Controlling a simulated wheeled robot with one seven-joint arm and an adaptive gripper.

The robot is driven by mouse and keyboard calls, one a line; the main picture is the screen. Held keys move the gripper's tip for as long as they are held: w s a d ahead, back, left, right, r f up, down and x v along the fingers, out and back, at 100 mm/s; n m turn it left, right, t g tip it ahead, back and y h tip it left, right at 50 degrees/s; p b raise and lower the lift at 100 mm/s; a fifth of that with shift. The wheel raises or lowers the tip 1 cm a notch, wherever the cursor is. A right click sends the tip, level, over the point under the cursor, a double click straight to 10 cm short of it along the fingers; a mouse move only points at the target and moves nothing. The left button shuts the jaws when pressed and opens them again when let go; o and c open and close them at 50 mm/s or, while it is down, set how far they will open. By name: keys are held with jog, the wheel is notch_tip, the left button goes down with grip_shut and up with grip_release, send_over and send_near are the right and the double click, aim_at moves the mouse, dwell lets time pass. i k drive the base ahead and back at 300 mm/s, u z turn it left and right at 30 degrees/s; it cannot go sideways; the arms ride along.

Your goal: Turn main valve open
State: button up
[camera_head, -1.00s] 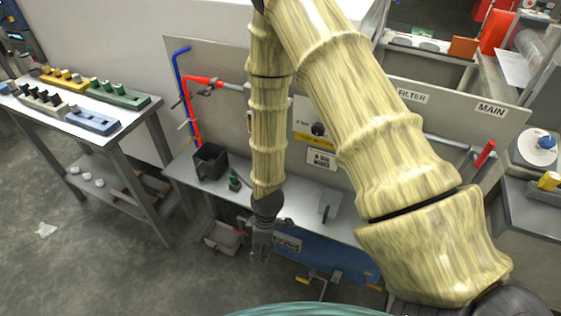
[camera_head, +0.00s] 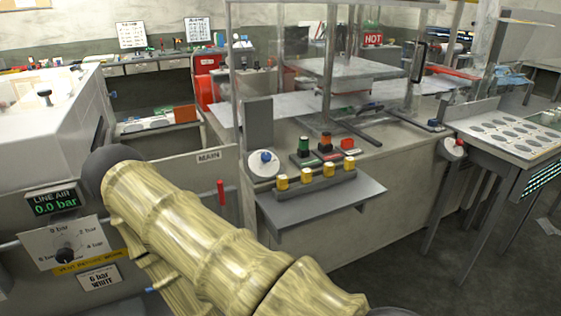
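The MAIN label (camera_head: 208,156) is on the grey panel left of centre. Below it a red lever handle (camera_head: 221,192) stands upright, seen just right of my arm. The pipe and valve body at its lower end are mostly hidden. My arm, in a yellowish wood-grain sleeve, crosses the lower left and covers much of the panel. My gripper is out of the picture, so its fingers cannot be seen.
The LINE AIR display (camera_head: 54,203) reads 0.0 bar. A pressure dial (camera_head: 65,256) sits below it. A bench with a grey shelf (camera_head: 320,208), yellow knobs and coloured buttons stands right of the panel. Open floor lies at the lower right.

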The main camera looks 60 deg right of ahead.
aim_at(221, 198)
jog(key=z, duration=2)
jog(key=k, duration=0.7)
jog(key=u, duration=0.5)
jog(key=i, duration=0.95)
jog(key=k, duration=1.2)
jog(key=u, duration=0.5)
jog(key=i, duration=0.6)
jog(key=z, duration=0.05)
